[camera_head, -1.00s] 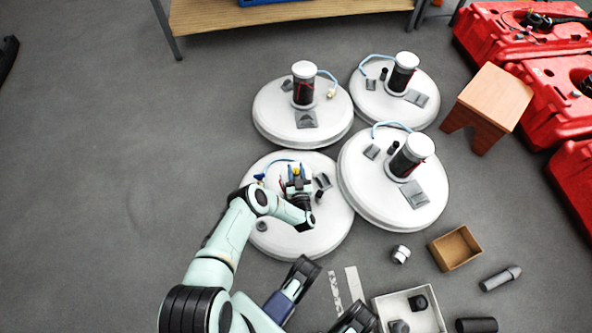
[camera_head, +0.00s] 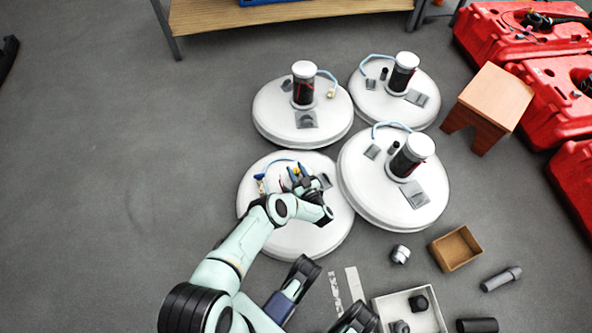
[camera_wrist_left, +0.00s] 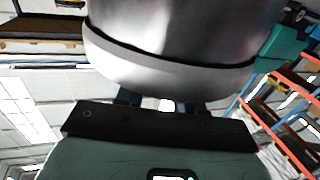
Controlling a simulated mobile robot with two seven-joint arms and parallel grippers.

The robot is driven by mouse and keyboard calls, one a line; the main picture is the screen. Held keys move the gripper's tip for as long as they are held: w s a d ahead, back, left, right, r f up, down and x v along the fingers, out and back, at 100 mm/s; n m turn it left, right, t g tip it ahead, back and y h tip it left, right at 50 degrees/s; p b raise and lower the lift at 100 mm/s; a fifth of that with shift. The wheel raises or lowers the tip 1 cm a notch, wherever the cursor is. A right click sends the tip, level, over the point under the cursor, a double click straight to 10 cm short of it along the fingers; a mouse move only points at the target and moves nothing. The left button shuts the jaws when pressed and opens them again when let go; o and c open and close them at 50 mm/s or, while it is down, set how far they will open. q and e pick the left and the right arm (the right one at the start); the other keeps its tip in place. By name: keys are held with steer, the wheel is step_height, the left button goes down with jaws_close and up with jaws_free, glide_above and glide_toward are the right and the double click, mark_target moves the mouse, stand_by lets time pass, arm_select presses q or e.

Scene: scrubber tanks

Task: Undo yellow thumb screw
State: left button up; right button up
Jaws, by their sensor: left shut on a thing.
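The near-left white round tank lid (camera_head: 330,232) has a pale blue hose and small grey fittings on top. In the left wrist view, a large grey-white rounded body (camera_wrist_left: 170,50) fills the top and hides the grip.
Three similar white lids with black cylinders (camera_head: 303,88) stand behind and to the right. A wooden stool (camera_head: 495,95) and red tanks (camera_head: 515,40) are at the right. A cardboard box (camera_head: 455,248) and a white tray (camera_head: 438,322) lie at front right. The left floor is clear.

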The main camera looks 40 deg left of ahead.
arm_select(q)
steer(key=shift+f, duration=0.15)
steer(key=o, duration=1)
steer(key=shift+c, duration=0.2)
steer(key=p+v, duration=0.3)
steer(key=v, duration=1)
steer(key=shift+d, duration=0.2)
arm_select(e)
steer(key=w+r+t, duration=0.2)
steer(key=w+r, duration=0.1)
steer(key=w, duration=0.3)
steer(key=shift+a+r, duration=0.25)
steer(key=shift+a, duration=0.15)
